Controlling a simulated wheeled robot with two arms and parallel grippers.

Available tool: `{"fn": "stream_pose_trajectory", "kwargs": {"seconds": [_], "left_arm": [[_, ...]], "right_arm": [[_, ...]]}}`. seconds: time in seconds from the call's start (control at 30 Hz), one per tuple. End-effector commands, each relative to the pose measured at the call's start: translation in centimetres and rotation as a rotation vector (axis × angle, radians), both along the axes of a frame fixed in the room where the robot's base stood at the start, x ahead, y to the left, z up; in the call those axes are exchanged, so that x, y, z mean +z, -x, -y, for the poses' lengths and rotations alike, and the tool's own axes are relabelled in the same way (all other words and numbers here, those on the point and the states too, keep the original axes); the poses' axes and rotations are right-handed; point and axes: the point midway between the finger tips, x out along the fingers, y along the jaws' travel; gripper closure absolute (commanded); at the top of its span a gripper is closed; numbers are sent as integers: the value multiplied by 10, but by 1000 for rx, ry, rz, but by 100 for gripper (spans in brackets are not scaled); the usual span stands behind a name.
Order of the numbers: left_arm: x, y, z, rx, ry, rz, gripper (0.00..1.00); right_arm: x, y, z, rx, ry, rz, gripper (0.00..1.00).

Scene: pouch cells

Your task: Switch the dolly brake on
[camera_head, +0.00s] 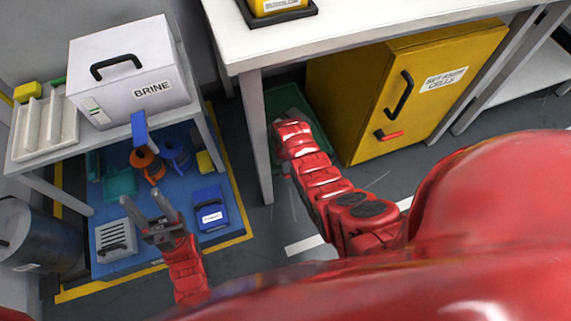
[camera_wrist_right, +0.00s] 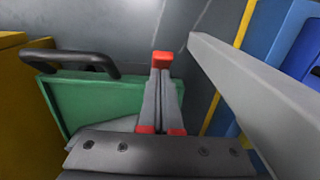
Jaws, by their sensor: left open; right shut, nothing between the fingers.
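The green dolly (camera_head: 292,100) is low under the white table, beside the yellow cabinet; my right arm hides part of it. In the right wrist view, a green panel (camera_wrist_right: 95,100) shows left of my right gripper. A small red block (camera_wrist_right: 162,58) sits right at the fingertips; it looks like the brake's end, and I cannot tell whether it is touched. My right gripper (camera_wrist_right: 163,76) is shut and empty, pointing at the block. In the head view its fingers are hidden at the arm's end. My left gripper (camera_head: 147,214) is open and empty above the blue mat.
The yellow cabinet (camera_head: 345,90) stands right of the dolly. A table leg (camera_head: 255,140) stands close on its left and shows in the wrist view (camera_wrist_right: 245,85). A black bar (camera_wrist_right: 65,55) crosses above the green panel. A blue box (camera_head: 210,207) lies on the mat.

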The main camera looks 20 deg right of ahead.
Motion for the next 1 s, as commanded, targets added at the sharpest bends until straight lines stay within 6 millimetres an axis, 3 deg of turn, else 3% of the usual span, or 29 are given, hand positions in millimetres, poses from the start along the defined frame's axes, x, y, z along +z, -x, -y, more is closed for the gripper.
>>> {"fn": "stream_pose_trajectory", "kwargs": {"seconds": [0.23, 0.4, 0.8, 1.0], "left_arm": [[41, -1, 0, 0, 9, -7, 50], [55, -1, 0, 0, 8, -7, 50], [45, -1, 0, 0, 8, -7, 50], [47, -1, 0, 0, 8, -7, 50]], "right_arm": [[2, 17, 1, 0, -5, 140, 100], [-10, 30, 1, -1, -11, 297, 100], [-32, 43, 1, -1, -22, 636, 100], [-29, 41, 1, -1, -22, 632, 100]]}}
